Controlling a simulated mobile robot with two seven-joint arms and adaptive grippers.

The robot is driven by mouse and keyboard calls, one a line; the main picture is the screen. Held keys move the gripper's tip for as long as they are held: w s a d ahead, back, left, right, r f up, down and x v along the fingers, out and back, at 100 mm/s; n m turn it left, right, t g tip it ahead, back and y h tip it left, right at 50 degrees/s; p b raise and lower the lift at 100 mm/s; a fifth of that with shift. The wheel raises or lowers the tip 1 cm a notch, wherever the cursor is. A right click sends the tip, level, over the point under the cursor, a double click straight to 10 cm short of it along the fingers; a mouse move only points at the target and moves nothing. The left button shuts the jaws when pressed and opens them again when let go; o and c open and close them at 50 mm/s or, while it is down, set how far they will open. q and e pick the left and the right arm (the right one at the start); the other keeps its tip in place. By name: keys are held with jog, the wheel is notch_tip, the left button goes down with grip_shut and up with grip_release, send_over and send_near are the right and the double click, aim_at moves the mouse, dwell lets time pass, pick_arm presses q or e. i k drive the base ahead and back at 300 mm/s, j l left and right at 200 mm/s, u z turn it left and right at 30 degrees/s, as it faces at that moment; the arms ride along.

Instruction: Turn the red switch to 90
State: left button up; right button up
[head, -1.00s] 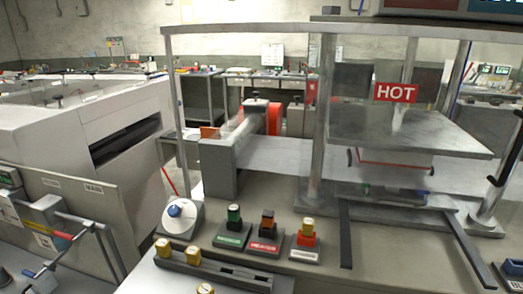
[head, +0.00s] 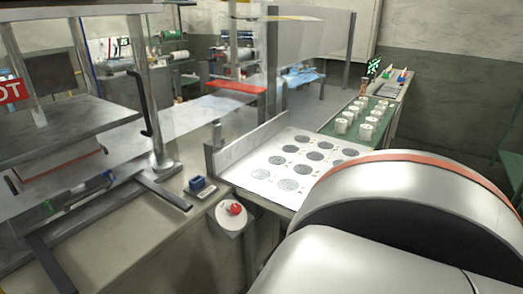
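The red switch (head: 235,209) is a small red knob on a round white dial (head: 229,217). The dial sits at the front corner of the machine bench, near the bottom middle of the head view. Any markings on the dial are too small to read. A large white and grey arm link of mine with an orange band fills the lower right, to the right of the dial and apart from it in the picture. Neither gripper shows.
A blue switch block (head: 198,186) sits just left of the dial. A white sheet with grey discs (head: 262,187) lies behind it. A green conveyor with white rolls (head: 328,128) is farther back. The press plate (head: 60,125) and black rails stand at left.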

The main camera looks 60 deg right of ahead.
aim_at(235, 209)
jog(key=z, duration=1.65)
jog(key=i+l+u, duration=0.15)
jog(key=l+u, duration=0.25)
jog(key=l, duration=0.7)
jog(key=l+u, duration=0.35)
jog(key=l, duration=0.75)
